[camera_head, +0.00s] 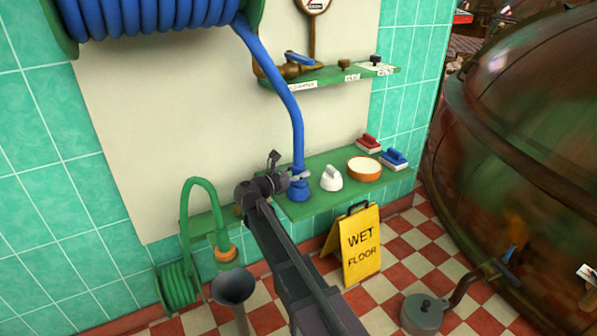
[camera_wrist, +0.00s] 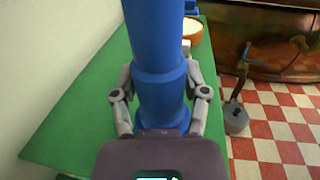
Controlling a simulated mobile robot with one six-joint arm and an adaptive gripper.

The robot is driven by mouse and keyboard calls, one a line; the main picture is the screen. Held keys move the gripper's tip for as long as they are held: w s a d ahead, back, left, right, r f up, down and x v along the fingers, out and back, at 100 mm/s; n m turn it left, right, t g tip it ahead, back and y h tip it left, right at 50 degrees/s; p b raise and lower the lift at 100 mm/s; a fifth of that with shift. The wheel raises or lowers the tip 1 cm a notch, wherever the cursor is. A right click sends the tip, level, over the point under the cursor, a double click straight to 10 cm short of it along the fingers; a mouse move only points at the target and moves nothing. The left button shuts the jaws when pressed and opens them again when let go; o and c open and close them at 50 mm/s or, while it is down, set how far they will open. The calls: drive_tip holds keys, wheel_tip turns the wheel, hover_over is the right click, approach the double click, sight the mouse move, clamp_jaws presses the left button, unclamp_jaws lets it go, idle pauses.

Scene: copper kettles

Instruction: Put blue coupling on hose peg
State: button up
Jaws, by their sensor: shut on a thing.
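The blue coupling (camera_head: 298,192) is the thick end of the blue hose (camera_head: 293,110), upright at the lower green shelf (camera_head: 325,200). I cannot tell whether it touches the shelf. My gripper (camera_head: 290,181) is shut on it from the near side. In the wrist view the blue coupling (camera_wrist: 160,95) stands between the two grey fingers (camera_wrist: 160,97), and its lower end is hidden behind my gripper's body. No hose peg is clearly identifiable; small dark knobs (camera_head: 376,60) stand on the upper labelled shelf (camera_head: 335,76).
A white scoop-like object (camera_head: 331,178), orange bowl (camera_head: 364,169), red brush (camera_head: 369,143) and blue brush (camera_head: 394,158) stand right of the coupling. A yellow wet-floor sign (camera_head: 361,246) stands below. A green hose (camera_head: 202,182) hangs left; a copper kettle (camera_head: 530,130) fills the right.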

drive_tip(key=shift+f+b, duration=0.4)
drive_tip(key=shift+f, duration=0.05)
idle(0.6)
drive_tip(key=o, duration=1.2)
drive_tip(key=shift+c, duration=0.2)
drive_tip(key=shift+s+a, duration=0.1)
drive_tip(key=v, duration=1.1)
drive_tip(key=shift+s+a, duration=0.2)
drive_tip(key=shift+s, duration=0.15)
drive_tip(key=shift+d, duration=0.1)
